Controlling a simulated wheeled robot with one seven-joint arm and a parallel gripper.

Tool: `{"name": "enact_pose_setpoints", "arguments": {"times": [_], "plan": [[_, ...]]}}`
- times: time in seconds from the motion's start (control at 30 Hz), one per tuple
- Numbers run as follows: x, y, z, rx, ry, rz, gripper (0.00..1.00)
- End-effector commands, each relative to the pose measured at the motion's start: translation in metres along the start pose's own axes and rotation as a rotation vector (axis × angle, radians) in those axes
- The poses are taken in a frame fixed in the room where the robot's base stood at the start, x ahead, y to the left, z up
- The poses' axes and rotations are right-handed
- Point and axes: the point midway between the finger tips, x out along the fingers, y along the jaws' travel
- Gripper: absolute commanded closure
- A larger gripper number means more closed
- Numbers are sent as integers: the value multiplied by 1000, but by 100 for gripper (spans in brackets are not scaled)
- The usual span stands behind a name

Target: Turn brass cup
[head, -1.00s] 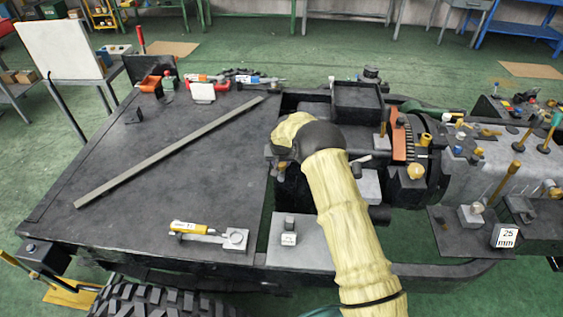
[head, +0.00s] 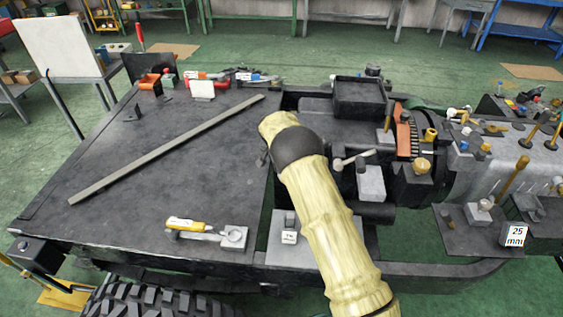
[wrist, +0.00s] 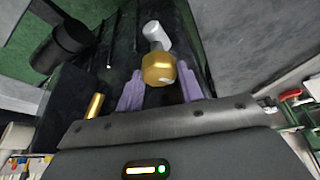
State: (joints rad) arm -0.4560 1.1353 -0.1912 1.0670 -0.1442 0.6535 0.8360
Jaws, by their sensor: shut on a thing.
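The brass cup (wrist: 158,68) shows in the wrist view as a faceted gold piece with a pale grey cylinder (wrist: 156,36) just beyond it. My gripper (wrist: 161,75) has its two purple fingers on either side of the cup and is shut on it. The lower part of the cup is partly hidden by the fingers and the grey gripper body. In the head view my pale yellow arm covers the gripper and the cup, so I cannot see them there.
A brass knob (head: 421,165) sits on a dark block right of my arm. A silver lever (head: 352,159) lies near it, above a grey block (head: 371,184).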

Motion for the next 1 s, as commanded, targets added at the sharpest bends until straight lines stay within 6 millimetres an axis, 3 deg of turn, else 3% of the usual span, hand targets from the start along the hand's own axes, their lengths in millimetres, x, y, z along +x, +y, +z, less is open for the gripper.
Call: {"name": "enact_pose_setpoints", "arguments": {"times": [0.3,0.77,0.8,0.9,1.0], "plan": [[1,-2,4,130,-7,56,86],[0,-2,4,150,-10,65,86],[0,-2,4,149,-10,65,57],[0,-2,4,149,-8,64,41],[0,-2,2,150,-6,64,41]]}}
